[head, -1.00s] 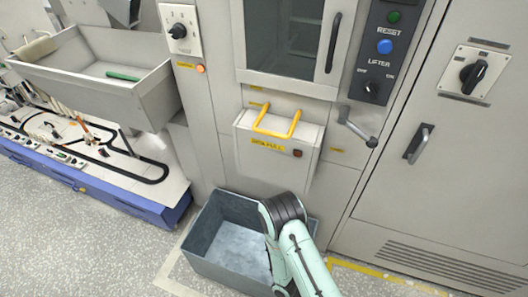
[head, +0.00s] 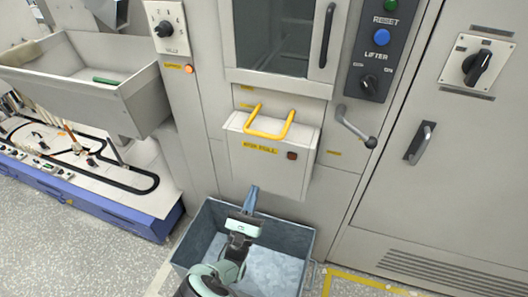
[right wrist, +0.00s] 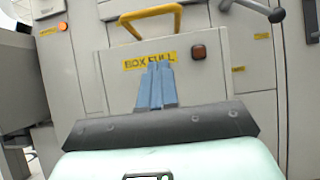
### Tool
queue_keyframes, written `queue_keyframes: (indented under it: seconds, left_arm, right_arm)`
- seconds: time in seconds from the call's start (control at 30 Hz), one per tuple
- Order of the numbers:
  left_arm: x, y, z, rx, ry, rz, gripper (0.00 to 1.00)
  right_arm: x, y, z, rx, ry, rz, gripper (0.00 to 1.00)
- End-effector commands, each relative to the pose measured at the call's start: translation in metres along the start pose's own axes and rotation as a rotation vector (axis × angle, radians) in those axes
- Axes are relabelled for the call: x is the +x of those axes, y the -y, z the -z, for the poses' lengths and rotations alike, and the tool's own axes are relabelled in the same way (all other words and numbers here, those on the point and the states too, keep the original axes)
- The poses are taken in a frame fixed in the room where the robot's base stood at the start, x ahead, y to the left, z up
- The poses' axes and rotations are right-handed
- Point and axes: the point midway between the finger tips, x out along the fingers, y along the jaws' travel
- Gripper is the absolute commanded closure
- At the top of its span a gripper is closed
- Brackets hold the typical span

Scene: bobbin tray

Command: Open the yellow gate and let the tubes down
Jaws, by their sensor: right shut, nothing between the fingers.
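The yellow gate handle (head: 268,122) is a U-shaped bar on top of a grey box front (head: 265,165) labelled "BOX FULL". It also shows at the top of the right wrist view (right wrist: 150,18). My right gripper (head: 251,190) is shut and empty, below the box front and over the bin, with its blue fingers pointing toward the machine. In the right wrist view its fingertips (right wrist: 158,66) overlap the label from this angle; I cannot tell whether they touch the box. My left gripper is not in view. No tubes are clearly visible at the gate.
A blue-grey open bin (head: 304,240) stands on the floor below the gate and looks empty where visible. A crank lever (head: 355,127) sticks out to the right of the gate. A grey trough (head: 125,105) holding a green tube (head: 106,80) juts out at left.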

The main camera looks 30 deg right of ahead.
Motion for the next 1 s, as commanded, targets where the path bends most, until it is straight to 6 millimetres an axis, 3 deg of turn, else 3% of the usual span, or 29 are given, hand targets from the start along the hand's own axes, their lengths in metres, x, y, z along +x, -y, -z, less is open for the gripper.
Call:
queue_keyframes:
  seconds: [0.3,0.47,0.9,1.0]
  left_arm:
    - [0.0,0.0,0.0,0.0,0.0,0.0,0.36]
    - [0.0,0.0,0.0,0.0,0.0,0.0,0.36]
    - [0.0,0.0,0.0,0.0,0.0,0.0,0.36]
    - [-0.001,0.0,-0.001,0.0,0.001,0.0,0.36]
  right_arm:
    - [0.001,0.0,0.0,0.0,0.001,0.0,1.0]
    - [0.012,0.001,0.0,0.0,0.0,0.004,1.0]
    - [0.101,0.001,0.0,0.001,0.0,0.004,1.0]
    - [0.113,0.001,-0.012,0.003,-0.001,0.003,1.0]
